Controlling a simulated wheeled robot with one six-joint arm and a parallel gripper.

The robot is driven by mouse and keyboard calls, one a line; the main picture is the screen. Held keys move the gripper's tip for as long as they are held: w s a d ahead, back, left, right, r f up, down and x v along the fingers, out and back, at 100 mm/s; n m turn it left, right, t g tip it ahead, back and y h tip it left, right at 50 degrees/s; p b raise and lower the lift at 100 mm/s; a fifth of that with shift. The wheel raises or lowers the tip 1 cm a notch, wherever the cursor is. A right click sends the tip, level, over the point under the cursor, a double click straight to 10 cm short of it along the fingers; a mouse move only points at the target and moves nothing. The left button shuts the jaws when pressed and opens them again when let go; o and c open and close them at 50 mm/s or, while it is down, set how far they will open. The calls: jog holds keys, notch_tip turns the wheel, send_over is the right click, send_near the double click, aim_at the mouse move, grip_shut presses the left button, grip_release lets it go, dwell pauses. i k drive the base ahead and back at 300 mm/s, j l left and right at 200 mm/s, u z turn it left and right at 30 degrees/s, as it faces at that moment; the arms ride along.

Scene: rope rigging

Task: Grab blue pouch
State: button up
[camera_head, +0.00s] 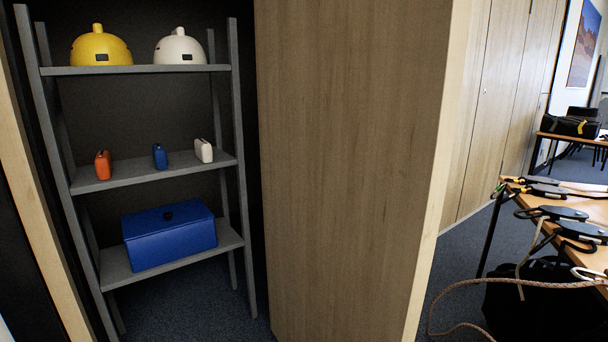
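The blue pouch (160,156) stands upright on the middle shelf (140,176) of a grey rack in the camera_head view. It is small, with a dark top. An orange pouch (103,165) stands to its left and a white pouch (204,151) to its right, both apart from it. Nothing covers the blue pouch. My gripper does not show in this view.
A yellow helmet (100,47) and a white helmet (180,47) sit on the top shelf. A blue box (171,236) fills the lower shelf. A wooden panel (350,160) stands right of the rack. Rigging gear and rope lie on a table (590,205) at right.

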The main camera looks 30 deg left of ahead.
aim_at(160, 155)
jog(key=k+j+u, duration=0.1)
jog(key=u, duration=0.95)
